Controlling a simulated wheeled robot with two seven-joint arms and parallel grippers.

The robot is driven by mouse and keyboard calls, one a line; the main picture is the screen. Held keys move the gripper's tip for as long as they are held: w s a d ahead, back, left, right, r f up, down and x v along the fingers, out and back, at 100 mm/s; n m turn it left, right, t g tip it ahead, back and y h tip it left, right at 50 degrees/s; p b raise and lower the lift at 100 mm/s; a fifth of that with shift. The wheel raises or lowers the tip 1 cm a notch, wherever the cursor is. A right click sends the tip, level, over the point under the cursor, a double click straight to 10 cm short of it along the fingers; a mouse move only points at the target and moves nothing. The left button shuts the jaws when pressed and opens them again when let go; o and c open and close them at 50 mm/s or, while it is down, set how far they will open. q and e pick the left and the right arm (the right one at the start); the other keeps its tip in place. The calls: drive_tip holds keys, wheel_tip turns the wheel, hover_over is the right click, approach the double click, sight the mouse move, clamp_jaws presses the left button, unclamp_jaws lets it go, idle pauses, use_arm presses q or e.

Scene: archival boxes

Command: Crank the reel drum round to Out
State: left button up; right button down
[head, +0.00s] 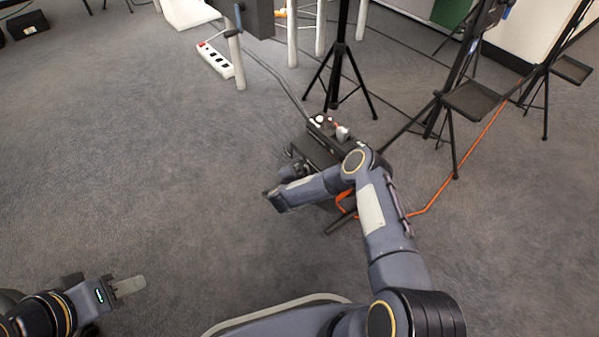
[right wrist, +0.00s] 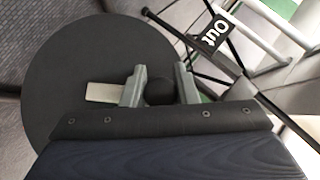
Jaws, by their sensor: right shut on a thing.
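The reel drum shows in the right wrist view as a large dark disc (right wrist: 75,70). A pale bar (right wrist: 103,92) on its face lies left of the fingers. A black round crank knob (right wrist: 159,92) sits between the two grey fingers of my right gripper (right wrist: 160,74), which is shut on it. A black plate marked Out (right wrist: 214,35) stands at the upper right, away from the pale bar, its lettering tilted and upside down. In the head view my right arm hides most of the reel. My left gripper (head: 130,286) is over bare carpet, seen too edge-on to judge its opening.
A black box with sockets (head: 327,134) stands beyond my right arm. An orange cable (head: 440,192) runs right across the floor. Black tripod stands (head: 340,70) and a white power strip (head: 216,60) are further back.

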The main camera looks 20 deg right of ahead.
idle(0.4)
drive_tip(key=c, duration=1.1)
unclamp_jaws()
drive_tip(key=shift+p+v, duration=1.85)
drive_tip(key=shift+v, duration=2.1)
drive_tip(key=shift+c, duration=0.3)
